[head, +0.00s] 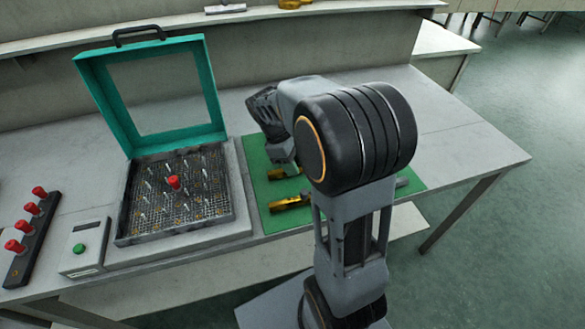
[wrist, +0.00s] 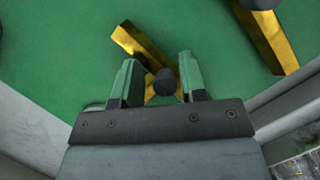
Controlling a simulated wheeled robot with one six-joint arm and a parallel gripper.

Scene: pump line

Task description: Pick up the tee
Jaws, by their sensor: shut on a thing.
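The tee (wrist: 143,44) is a brass piece with a dark round end, seen in the wrist view over the green mat. My gripper (wrist: 158,82) has one green finger on each side of its stem and is shut on it. In the head view my gripper (head: 284,166) points down at the mat, with the brass tee (head: 280,174) at its tips. Whether the tee touches the mat is hard to tell. My arm hides part of the mat.
A second brass piece (head: 290,204) lies close by on the green mat (head: 262,187); it also shows in the wrist view (wrist: 262,38). Left of the mat stands an open teal-lidded fixture (head: 145,218) with pins and a red knob. A button box (head: 84,250) and red-capped rack (head: 32,235) stand further left.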

